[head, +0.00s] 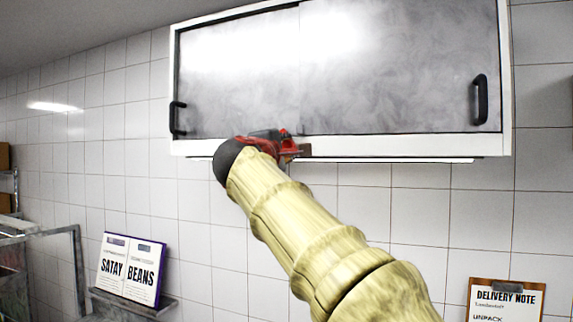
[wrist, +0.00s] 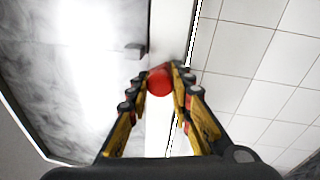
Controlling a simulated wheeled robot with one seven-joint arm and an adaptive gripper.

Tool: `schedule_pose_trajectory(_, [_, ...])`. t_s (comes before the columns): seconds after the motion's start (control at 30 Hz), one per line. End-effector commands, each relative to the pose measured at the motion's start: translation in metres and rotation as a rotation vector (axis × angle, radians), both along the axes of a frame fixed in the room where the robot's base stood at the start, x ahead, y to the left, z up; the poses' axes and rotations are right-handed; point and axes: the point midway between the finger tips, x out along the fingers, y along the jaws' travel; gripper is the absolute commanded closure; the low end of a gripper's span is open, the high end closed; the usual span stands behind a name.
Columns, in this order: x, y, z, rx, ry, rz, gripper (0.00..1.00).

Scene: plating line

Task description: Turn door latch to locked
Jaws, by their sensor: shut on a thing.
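A wall cabinet (head: 340,146) with two grey sliding doors fills the upper part of the head view. My gripper (head: 287,145) is at its bottom rail, near where the doors meet. In the wrist view my gripper (wrist: 160,77) has both fingers closed around a round red knob (wrist: 159,84), which looks like the door latch's knob. A small dark reddish plate (head: 304,150) shows just right of the fingers on the rail. The fingers and wrist hide most of the latch in the head view, and I cannot tell which way it is turned.
Black door handles sit at the cabinet's left (head: 177,118) and right (head: 480,99). The tiled wall under the cabinet is mostly clear.

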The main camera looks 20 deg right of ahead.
Motion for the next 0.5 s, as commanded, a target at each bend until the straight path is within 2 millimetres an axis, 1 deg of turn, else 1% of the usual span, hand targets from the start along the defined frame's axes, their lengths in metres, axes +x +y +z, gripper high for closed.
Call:
schedule_pose_trajectory(0.03, [0.0006,0.0006,-0.0055,0.035,-0.026,-0.001,1.0])
schedule_pose_trajectory(0.5, [0.0009,0.0002,-0.0025,0.356,-0.257,0.0,1.0])
